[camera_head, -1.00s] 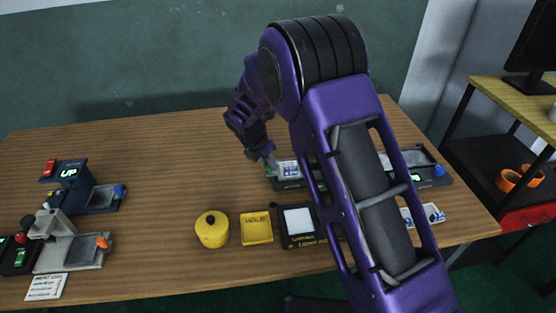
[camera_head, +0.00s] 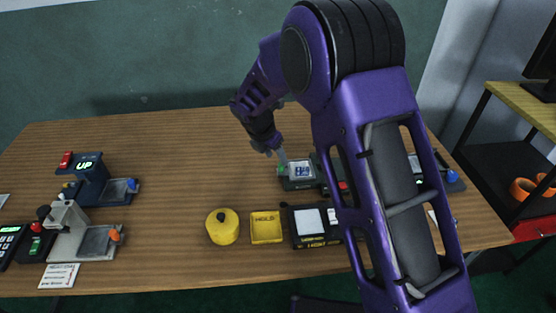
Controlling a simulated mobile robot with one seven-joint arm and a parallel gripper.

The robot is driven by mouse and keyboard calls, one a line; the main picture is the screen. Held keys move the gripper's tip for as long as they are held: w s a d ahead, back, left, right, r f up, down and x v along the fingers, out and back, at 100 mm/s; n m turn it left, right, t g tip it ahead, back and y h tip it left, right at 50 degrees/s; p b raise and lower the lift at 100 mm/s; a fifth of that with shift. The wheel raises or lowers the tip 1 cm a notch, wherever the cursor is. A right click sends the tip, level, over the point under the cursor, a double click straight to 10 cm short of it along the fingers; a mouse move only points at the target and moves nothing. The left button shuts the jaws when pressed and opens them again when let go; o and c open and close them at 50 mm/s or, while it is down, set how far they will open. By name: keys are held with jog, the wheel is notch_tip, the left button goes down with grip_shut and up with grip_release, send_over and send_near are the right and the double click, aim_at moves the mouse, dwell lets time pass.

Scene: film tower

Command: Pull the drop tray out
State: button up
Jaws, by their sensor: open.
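My gripper (camera_head: 278,154) is small in the head view, at the back middle of the table, pointing down, its fingers open. It is just above and behind a dark station holding a pale tray with a blue-and-white pattern (camera_head: 301,171). A green knob (camera_head: 282,170) is at that station's left end, close below the fingertips. I cannot tell whether they touch it. Other trays are a blue-knobbed one (camera_head: 120,190) under the "UP" device, an orange-knobbed one (camera_head: 99,240), and a blue-knobbed one at the right, partly behind my arm. No label shows which is the drop tray.
A yellow pot (camera_head: 222,227), a yellow "HOLD" dish (camera_head: 266,229) and a light panel (camera_head: 309,221) stand along the front middle. The "UP" device (camera_head: 88,175) is at the left. My arm hides much of the table's right part. The back-left middle is clear.

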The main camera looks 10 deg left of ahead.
jog(key=p+v, duration=0.1)
jog(key=v, duration=1.2)
jog(key=shift+s+a+r, duration=0.1)
